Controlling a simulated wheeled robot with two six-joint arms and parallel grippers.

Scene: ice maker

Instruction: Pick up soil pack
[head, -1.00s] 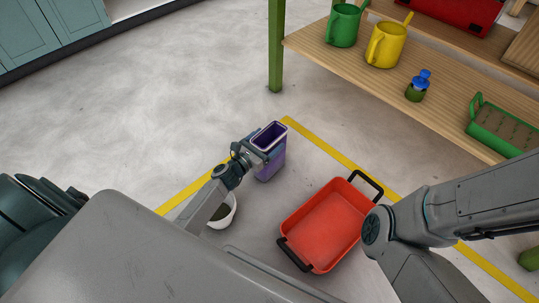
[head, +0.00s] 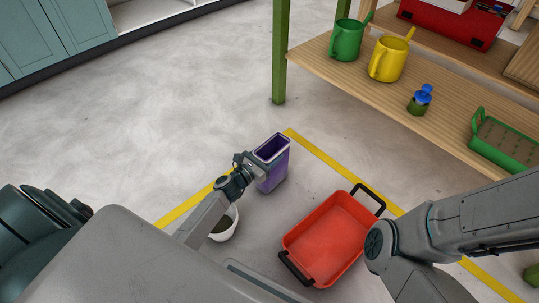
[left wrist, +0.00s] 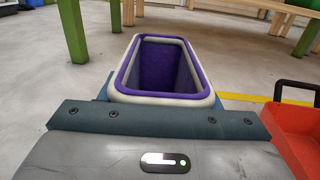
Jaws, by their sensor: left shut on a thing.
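The purple soil pack (head: 273,172), an upright open-topped box with a pale rim, is inside the yellow floor line in the head view. My left gripper (head: 250,166) is shut on its near left side. In the left wrist view the pack (left wrist: 166,98) is straight ahead, its dark purple inside visible from above. The fingertips are hidden there behind the gripper body. I cannot tell whether the pack's base touches the floor. My right arm enters from the right in the head view, but its gripper is out of sight.
A red tray (head: 325,240) with black handles lies right of the pack. A white bowl (head: 226,226) with dark contents is beside my left arm. A wooden shelf (head: 390,112) holds green and yellow watering cans, a small blue-topped bottle and a green tray. Open floor lies behind.

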